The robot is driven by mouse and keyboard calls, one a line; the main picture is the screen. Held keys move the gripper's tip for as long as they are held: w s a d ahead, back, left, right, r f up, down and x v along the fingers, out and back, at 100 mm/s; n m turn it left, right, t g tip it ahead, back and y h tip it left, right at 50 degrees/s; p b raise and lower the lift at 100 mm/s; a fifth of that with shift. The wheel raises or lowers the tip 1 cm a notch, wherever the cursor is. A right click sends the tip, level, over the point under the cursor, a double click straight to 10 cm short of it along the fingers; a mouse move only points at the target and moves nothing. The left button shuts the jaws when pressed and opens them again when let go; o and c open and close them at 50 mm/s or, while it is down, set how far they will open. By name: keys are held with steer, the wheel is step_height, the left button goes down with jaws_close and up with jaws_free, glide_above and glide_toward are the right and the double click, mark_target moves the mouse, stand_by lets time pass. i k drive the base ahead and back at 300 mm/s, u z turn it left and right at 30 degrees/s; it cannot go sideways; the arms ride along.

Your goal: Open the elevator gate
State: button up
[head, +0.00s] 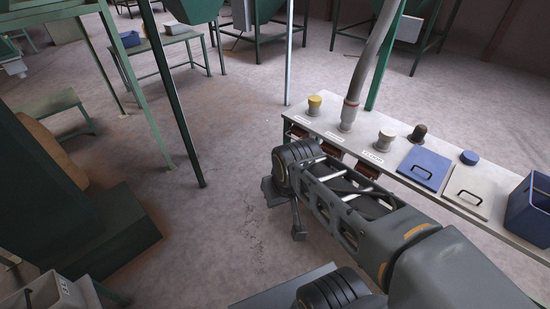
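My arm reaches in from the lower right. My gripper (284,208) hangs at its far end, dark and seen from above and behind. Its fingers are too hidden to show whether they are open or shut. Several red-brown parts, perhaps gate handles, sit under the front edge of a long white bench (450,192): one on the left (298,131), one in the middle (331,149), one on the right (367,171) partly behind my arm. White labels lie on the bench above them, too small to read surely. I cannot tell which part is the elevator gate. My gripper appears apart from them, nearer and lower left.
Green posts (175,100) and a dark green machine (70,220) stand left. Floor between is clear.

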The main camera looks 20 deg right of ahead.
mark_target(328, 149)
steer(key=u, duration=0.7)
steer(key=i, duration=0.85)
steer(key=z, duration=1.9)
